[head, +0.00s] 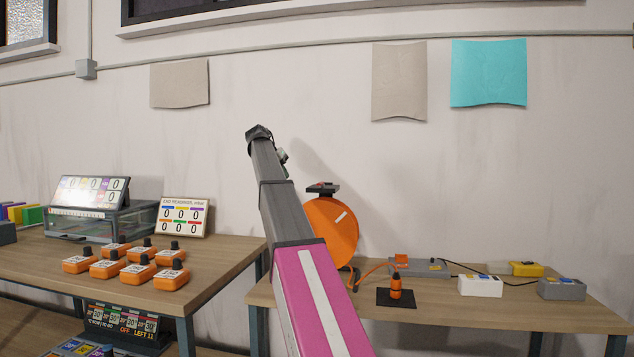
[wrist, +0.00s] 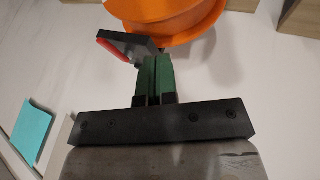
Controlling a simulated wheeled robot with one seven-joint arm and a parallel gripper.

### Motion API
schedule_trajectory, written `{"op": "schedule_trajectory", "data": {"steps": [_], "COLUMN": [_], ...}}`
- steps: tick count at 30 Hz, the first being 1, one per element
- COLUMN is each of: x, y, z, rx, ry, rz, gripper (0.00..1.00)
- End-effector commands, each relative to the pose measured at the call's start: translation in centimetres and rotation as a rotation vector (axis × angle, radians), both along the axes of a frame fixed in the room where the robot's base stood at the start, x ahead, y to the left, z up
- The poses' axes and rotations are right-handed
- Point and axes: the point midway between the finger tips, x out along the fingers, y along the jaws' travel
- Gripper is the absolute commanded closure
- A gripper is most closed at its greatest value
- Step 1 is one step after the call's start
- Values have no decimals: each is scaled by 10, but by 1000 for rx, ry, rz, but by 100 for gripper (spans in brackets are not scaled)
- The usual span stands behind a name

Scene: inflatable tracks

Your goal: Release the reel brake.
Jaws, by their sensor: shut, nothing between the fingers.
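The orange reel (head: 332,228) stands on the right-hand bench, partly hidden behind my arm. A small dark piece (head: 323,189), which looks like the brake, sits at its top. In the wrist view the orange reel (wrist: 178,22) is at the top. A black plate with a red edge, likely the brake lever (wrist: 130,47), is beside my fingertips. My gripper (wrist: 155,62) has green fingers pressed together and empty. Its tips are close to the black plate; I cannot tell whether they touch it. In the head view the fingers cannot be made out.
The right bench (head: 480,309) also holds an orange bottle-like item (head: 395,286) on a black mat, a white box (head: 480,286), grey boxes and cables. The left bench (head: 225,262) holds several orange knobbed units and a counter card (head: 183,216). The wall behind is mostly bare.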

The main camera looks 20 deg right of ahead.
Motion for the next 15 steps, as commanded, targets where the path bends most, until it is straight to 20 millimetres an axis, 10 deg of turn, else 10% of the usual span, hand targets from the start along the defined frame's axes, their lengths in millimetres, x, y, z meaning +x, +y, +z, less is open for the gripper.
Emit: {"op": "schedule_trajectory", "data": {"steps": [6, 15], "x": [-1, -2], "y": [-5, -6], "z": [51, 55], "rx": [-21, -23], "ry": [-26, -28], "rz": [-52, -57], "gripper": [100, 100]}}
